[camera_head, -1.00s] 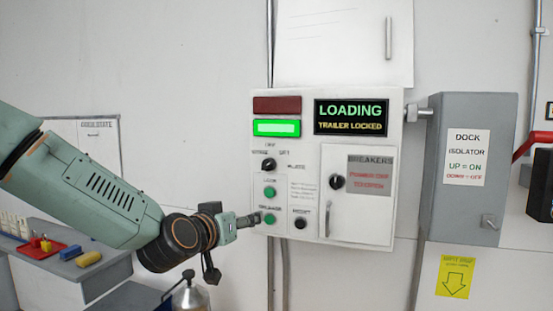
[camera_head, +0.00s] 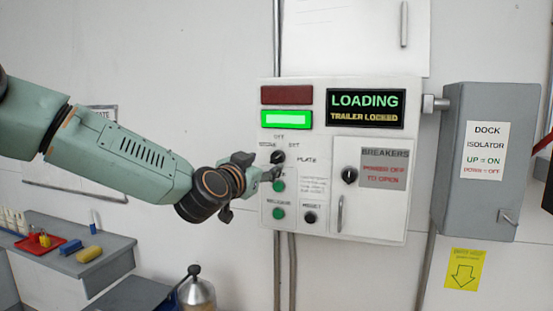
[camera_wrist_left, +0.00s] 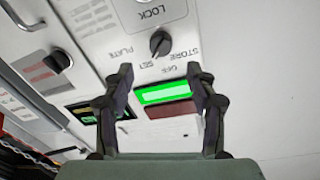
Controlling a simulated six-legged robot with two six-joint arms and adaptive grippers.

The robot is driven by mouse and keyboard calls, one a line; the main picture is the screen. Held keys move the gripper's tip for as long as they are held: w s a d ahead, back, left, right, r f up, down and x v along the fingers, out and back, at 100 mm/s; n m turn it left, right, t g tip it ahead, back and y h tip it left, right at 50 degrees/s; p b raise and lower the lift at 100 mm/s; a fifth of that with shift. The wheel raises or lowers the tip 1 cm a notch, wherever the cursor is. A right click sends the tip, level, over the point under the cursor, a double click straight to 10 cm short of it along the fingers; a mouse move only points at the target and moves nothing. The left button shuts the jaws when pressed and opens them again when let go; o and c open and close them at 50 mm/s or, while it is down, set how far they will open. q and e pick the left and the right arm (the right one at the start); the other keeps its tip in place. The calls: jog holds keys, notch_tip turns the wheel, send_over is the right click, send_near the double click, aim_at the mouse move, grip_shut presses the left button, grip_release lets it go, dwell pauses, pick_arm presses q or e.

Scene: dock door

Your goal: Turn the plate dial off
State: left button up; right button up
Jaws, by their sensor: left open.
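The plate dial (camera_head: 278,157) is a small black knob on the white control panel (camera_head: 375,226), with OFF, STORE and SET lettered around it. In the left wrist view, the dial (camera_wrist_left: 160,43) appears upside down, just beyond my fingertips and between their lines. Its light mark seems to lean toward SET, but it is too small to be sure. My left gripper (camera_wrist_left: 160,72) is open and empty, its two dark fingers apart. In the head view, my left gripper (camera_head: 274,172) is just below the dial and partly covers the LOCK area. My right gripper is not in view.
A green lamp (camera_head: 287,119) is lit below a dark red one (camera_head: 287,95). The display (camera_head: 365,108) reads LOADING, TRAILER LOCKED. Green buttons, including RELEASE (camera_head: 278,213), sit below the dial. A breaker door (camera_head: 372,210) and grey isolator box (camera_head: 475,205) are to the right.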

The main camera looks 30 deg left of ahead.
aim_at(275, 159)
pick_arm(q)
jog(key=w, duration=0.2)
jog(key=w+a, duration=0.1)
jog(key=w, duration=0.2)
jog(key=w+p, duration=0.1)
jog(key=w, duration=0.1)
jog(key=shift+w+a+f, duration=0.15)
jog(key=shift+w+f, duration=0.1)
jog(key=shift+w, duration=0.15)
jog(key=shift+s+a+r, duration=0.15)
jog(key=shift+s+r, duration=0.2)
jog(key=shift+s, duration=0.2)
jog(key=shift+w+a+f, duration=0.1)
jog(key=shift+w+f, duration=0.1)
jog(key=shift+w, duration=0.1)
jog(key=shift+c, duration=0.4)
jog(key=shift+w+f, duration=0.15)
jog(key=shift+w, duration=0.25)
jog(key=c, duration=0.3)
jog(key=shift+s, duration=0.3)
jog(key=c, duration=0.3)
jog(key=shift+r, duration=0.2)
jog(key=c, duration=0.5)
